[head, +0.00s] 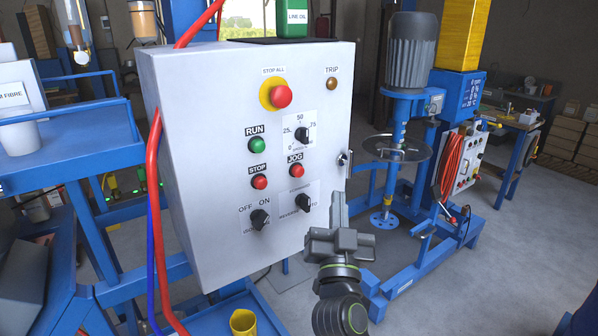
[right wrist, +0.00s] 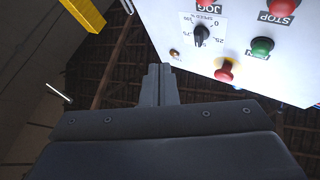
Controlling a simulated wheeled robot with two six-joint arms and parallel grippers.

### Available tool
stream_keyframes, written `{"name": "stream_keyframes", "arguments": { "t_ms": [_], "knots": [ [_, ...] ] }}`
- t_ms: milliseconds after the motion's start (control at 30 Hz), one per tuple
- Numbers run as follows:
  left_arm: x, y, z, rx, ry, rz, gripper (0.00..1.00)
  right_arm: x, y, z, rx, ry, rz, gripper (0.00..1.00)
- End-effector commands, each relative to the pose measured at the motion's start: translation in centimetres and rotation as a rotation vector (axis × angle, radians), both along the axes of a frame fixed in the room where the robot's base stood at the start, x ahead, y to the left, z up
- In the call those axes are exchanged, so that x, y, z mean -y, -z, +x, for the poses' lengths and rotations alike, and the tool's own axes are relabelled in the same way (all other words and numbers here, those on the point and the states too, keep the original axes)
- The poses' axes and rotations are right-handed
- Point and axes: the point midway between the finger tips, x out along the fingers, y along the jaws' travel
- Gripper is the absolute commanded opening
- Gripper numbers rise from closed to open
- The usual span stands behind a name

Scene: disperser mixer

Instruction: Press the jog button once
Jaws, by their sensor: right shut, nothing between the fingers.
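The jog button (head: 297,170) is a red push button under a JOG label on the front of a light grey control box (head: 215,215). My right gripper (head: 338,200) is shut and empty. In the head view it is in front of the box's lower right edge, below and to the right of the jog button, apart from it. In the right wrist view the shut fingers (right wrist: 158,75) point toward the panel, and the JOG label (right wrist: 208,6) is at the top edge. My left gripper is not in view.
A red stop-all button (head: 281,96), green run button (head: 256,145), red stop button (head: 259,182), speed knob (head: 302,136) and lower knobs (head: 303,201) surround the jog button. A door latch (head: 344,159) is on the box's right edge. The mixer (head: 398,150) stands behind right.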

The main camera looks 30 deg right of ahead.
Motion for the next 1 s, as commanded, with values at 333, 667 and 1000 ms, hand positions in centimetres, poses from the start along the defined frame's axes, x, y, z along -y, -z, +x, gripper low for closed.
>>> {"name": "stream_keyframes", "arguments": {
  "t_ms": [333,667,1000],
  "knots": [
    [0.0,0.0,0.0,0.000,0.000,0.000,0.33,0.0,0.0,0.2,-0.001,-0.001,0.000,0.00],
    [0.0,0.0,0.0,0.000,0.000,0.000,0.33,-0.3,0.0,3.7,-0.002,-0.003,-0.003,0.00],
    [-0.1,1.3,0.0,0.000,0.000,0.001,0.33,-0.7,0.3,7.9,0.000,-0.003,-0.002,0.00]
  ]
}}
